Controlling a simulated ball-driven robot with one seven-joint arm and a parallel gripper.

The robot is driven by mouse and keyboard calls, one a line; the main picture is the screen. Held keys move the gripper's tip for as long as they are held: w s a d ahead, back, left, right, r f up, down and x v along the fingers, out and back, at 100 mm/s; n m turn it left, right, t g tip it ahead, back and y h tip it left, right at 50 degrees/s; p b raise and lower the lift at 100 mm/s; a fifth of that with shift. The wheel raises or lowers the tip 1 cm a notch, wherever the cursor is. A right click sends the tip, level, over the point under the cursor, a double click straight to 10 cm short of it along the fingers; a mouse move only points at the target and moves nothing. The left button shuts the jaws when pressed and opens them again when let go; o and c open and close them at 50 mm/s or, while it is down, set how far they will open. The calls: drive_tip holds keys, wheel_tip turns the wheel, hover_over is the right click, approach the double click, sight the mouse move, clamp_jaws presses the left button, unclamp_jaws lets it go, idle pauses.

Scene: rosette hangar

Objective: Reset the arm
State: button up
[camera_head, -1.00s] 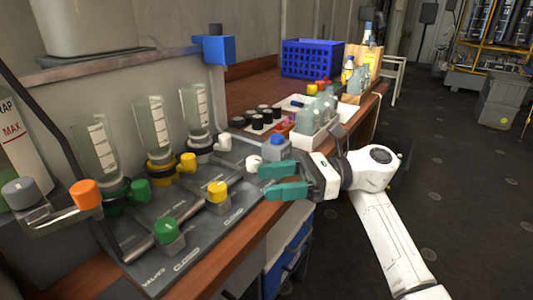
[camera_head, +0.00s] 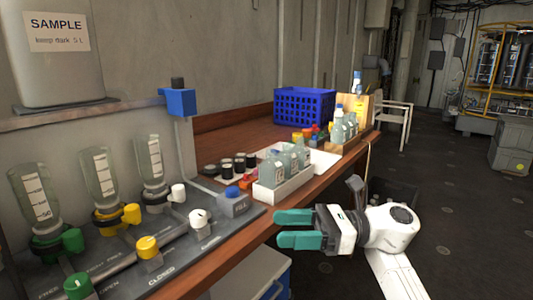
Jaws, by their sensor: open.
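My gripper (camera_head: 280,229) has two teal fingers, one above the other with a gap between them. It is open and nothing shows between the fingers. It points left, in front of the bench's front edge, to the right of the valve panel (camera_head: 220,222). My white arm runs from the gripper down toward the bottom right of the picture.
The wooden bench (camera_head: 251,227) carries inverted bottles over coloured valves, a white tray of bottles (camera_head: 272,194), several dark-capped jars (camera_head: 227,167) and a blue crate (camera_head: 304,108). A chair (camera_head: 395,113) stands beyond. The dark floor (camera_head: 465,215) on the right is mostly clear.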

drive_tip(key=w+d+r+m+t+h, duration=0.1)
drive_tip(key=w+d+m+t+h, duration=0.2)
drive_tip(key=m+t, duration=0.75)
drive_tip(key=w+d+m+t, duration=0.2)
drive_tip(key=d+m+t, duration=0.3)
drive_tip(key=m+t, duration=0.55)
drive_tip(key=d+f+m+t+h, duration=0.2)
drive_tip(key=d+f+m+h, duration=0.6)
drive_tip(key=m+h, duration=0.65)
drive_tip(key=s+d+f+m+g+h, duration=0.2)
drive_tip(key=s+d+f+m+g, duration=0.3)
drive_tip(key=s+f+m, duration=0.3)
drive_tip(key=s+d+f+m+g+h, duration=0.3)
drive_tip(key=s+d+f+m+g, duration=0.15)
drive_tip(key=f, duration=0.65)
drive_tip(key=s+a+f+m+g+y, duration=0.1)
drive_tip(key=s+f+m+g+y, duration=0.3)
drive_tip(key=s, duration=1)
drive_tip(key=s+a+f+m+g+h, duration=0.1)
drive_tip(key=s+f+m+g, duration=0.2)
drive_tip(key=s+f+g, duration=0.75)
drive_tip(key=s+r+t+p, duration=0.1)
drive_tip(key=s+r+p, duration=0.1)
drive_tip(key=r+p, duration=0.8)
drive_tip(key=s+r+t+p, duration=0.2)
drive_tip(key=s+r+p, duration=0.1)
drive_tip(key=r+p, duration=0.8)
wheel_tip(320, 180, up, 4)
drive_tip(key=shift+a, duration=0.3)
drive_tip(key=shift+y, duration=0.25)
